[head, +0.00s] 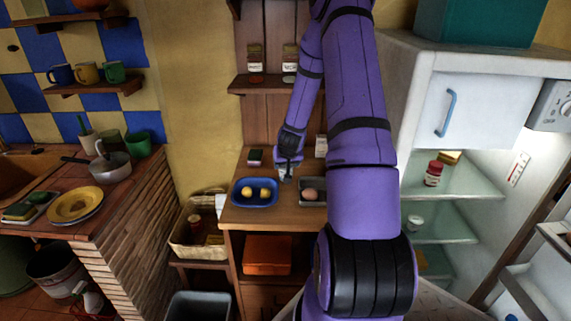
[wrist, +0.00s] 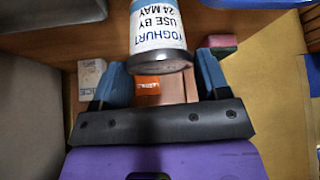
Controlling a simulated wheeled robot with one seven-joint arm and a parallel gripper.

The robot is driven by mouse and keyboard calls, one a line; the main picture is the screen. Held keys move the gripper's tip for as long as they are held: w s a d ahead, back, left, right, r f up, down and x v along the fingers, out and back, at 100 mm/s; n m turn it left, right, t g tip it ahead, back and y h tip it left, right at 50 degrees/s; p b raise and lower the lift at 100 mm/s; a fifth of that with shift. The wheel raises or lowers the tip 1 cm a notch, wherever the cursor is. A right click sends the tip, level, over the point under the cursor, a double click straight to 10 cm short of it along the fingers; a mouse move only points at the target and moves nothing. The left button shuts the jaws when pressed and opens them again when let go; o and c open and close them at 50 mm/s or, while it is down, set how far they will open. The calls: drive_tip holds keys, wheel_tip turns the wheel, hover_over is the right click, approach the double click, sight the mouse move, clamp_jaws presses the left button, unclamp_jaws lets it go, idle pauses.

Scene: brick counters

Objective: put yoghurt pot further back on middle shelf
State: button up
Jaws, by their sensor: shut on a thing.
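The yoghurt pot (wrist: 158,35) is white and blue, with dark lettering "YOGHURT USE BY 24 MAY" that reads upside down in the wrist view. My gripper (wrist: 160,78) is shut on it, with a blue finger on each side. In the head view my gripper (head: 288,160) is over the wooden counter, between a blue tray and a grey tray; the pot (head: 286,174) shows as a small pale shape below it. The open fridge has a middle glass shelf (head: 450,232) with a small white pot (head: 415,222) near its left side.
The blue tray (head: 240,201) with yellow fruit is left of my gripper; the grey tray (head: 304,204) with a round brownish item is right. A box lettered "RICE" (wrist: 91,78) shows in the wrist view. Jars stand on the shelf (head: 262,92) above. My arm hides part of the counter.

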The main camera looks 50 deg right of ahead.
drive_tip(key=shift+s+f, duration=0.1)
drive_tip(key=shift+f, duration=0.7)
drive_tip(key=shift+f, duration=0.15)
drive_tip(key=o, duration=1)
